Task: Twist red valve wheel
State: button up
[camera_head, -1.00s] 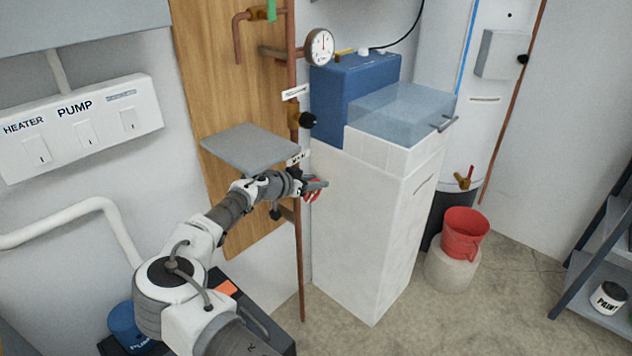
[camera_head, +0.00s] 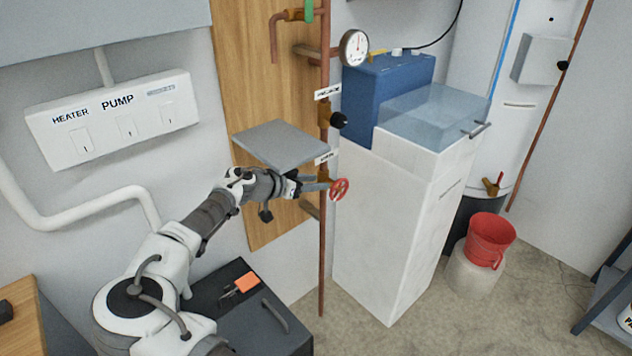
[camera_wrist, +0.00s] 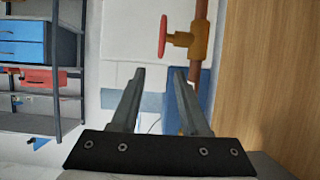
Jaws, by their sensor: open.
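The red valve wheel (camera_head: 339,189) stands at the right side of a vertical copper pipe, on a brass valve body, below the small grey shelf. In the wrist view the wheel (camera_wrist: 163,36) shows nearly edge-on, with its brass body (camera_wrist: 190,38) to its right. My gripper (camera_head: 316,184) is just left of the wheel in the head view. In the wrist view its two fingers (camera_wrist: 159,73) are apart with nothing between them, and the wheel appears beyond and above the fingertips. I see no contact with the wheel.
The grey shelf (camera_head: 279,145) juts out just above my wrist. A black-knobbed brass valve (camera_head: 331,117) and a gauge (camera_head: 354,48) sit higher on the pipe. A white cabinet (camera_head: 385,235) stands right of the pipe. A red bucket (camera_head: 489,238) is farther right.

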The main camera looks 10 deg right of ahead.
jog(key=m+t+h+b, duration=0.35)
jog(key=m+b, duration=0.35)
jog(key=m, duration=2.9)
send_near(345, 179)
jog(key=shift+g+h, duration=0.25)
jog(key=shift+g, duration=0.1)
jog(key=b+x, duration=0.1)
jog(key=x, duration=0.2)
jog(key=b+x, duration=0.1)
jog(key=x, duration=0.3)
jog(key=w+b+x, duration=0.1)
jog(key=b+x, duration=0.1)
jog(key=x, duration=0.1)
jog(key=shift+w+f, duration=0.15)
jog(key=shift+f, duration=0.15)
jog(key=shift+w+d+r, duration=0.1)
jog(key=shift+w+d, duration=0.25)
jog(key=shift+d, duration=0.05)
